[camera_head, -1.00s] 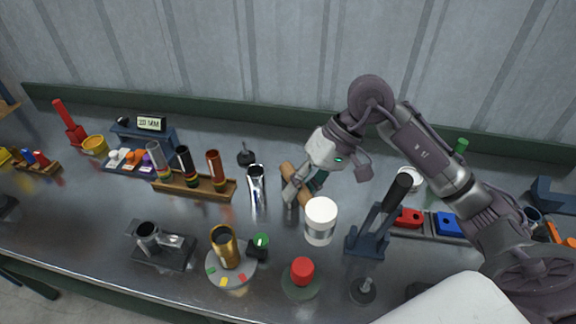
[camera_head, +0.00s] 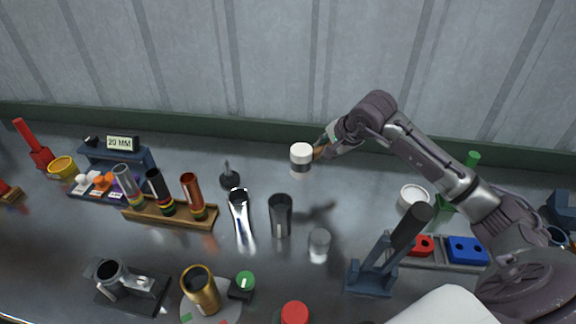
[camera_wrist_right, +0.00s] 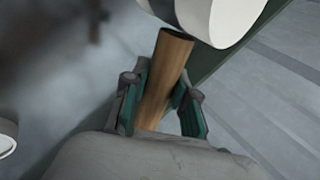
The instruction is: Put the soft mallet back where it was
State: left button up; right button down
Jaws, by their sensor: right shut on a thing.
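The soft mallet has a white-ended head (camera_head: 302,154) with a grey middle band and a wooden handle (camera_head: 319,152). My right gripper (camera_head: 329,142) is shut on the handle and holds the mallet above the back part of the bench, apart from it. In the right wrist view the handle (camera_wrist_right: 167,72) runs between the two fingers (camera_wrist_right: 160,108), and the white head (camera_wrist_right: 215,14) is at the top, partly cut off. My left gripper is not in view. I cannot tell which spot the mallet came from.
A wooden rack (camera_head: 170,214) with tubes is left; a blue stand (camera_head: 370,277) with a black lever is right. Bench is clear towards the back wall.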

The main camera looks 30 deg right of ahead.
jog(key=w+a+f, duration=0.1)
jog(key=w, duration=0.1)
jog(key=w+a+f+p, duration=0.1)
jog(key=w+f, duration=0.1)
jog(key=w, duration=0.1)
jog(key=w+a+f+p, duration=0.1)
jog(key=w, duration=0.1)
jog(key=shift+w+a+f, duration=0.25)
jog(key=shift+a+f, duration=0.1)
jog(key=shift+w+f, duration=0.15)
notch_tip(320, 180, down, 4)
jog(key=shift+r+p, duration=0.15)
jog(key=shift+p, duration=0.5)
jog(key=shift+f, duration=0.3)
jog(key=c, duration=0.9)
grip_release()
jog(key=shift+r, duration=0.1)
